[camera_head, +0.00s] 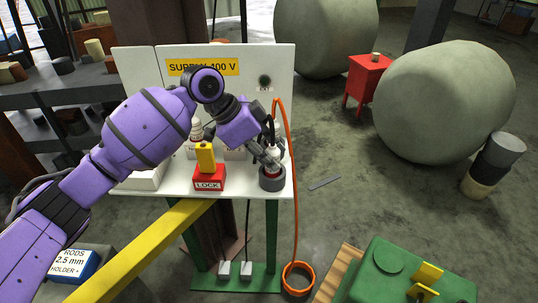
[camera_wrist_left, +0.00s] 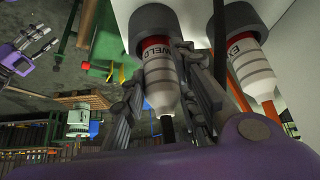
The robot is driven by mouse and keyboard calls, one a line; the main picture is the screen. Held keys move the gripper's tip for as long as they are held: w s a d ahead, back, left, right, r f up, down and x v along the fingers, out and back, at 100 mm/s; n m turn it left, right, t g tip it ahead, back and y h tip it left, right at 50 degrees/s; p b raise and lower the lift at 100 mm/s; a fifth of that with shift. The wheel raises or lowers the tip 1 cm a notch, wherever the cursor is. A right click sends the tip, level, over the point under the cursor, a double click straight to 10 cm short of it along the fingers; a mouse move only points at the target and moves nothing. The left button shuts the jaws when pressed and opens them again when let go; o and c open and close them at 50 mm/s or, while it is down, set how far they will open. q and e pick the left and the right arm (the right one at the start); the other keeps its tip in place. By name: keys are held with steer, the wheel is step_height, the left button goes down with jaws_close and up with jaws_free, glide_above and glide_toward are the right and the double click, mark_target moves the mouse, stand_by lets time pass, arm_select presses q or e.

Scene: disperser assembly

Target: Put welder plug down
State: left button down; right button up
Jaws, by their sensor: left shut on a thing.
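My left gripper (camera_head: 268,158) is at the right end of the white shelf (camera_head: 240,185), over a dark round cup (camera_head: 272,183). In the left wrist view its fingers (camera_wrist_left: 190,85) are closed around the welder plug (camera_wrist_left: 160,75), a white ribbed plug with a red band marked WELD and a black cable. The plug's front end is at a dark grey collar (camera_wrist_left: 152,22); I cannot tell how deep it sits. A similar second plug (camera_wrist_left: 248,65) with an orange cable is beside it. My right gripper (camera_wrist_left: 40,40) shows small and open in the left wrist view.
A red LOCK block (camera_head: 209,184) with a yellow top stands left of the cup. A white plug (camera_head: 196,129) is behind it. The SUPPLY 400 V panel (camera_head: 270,60) rises behind. An orange cable (camera_head: 289,140) hangs to an orange ring (camera_head: 298,278).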

arm_select(q)
steer(key=shift+f, duration=0.1)
steer(key=c, duration=1.4)
jaws_free()
steer(key=shift+r, duration=0.3)
steer(key=v, duration=1.1)
steer(key=shift+a+r, duration=0.25)
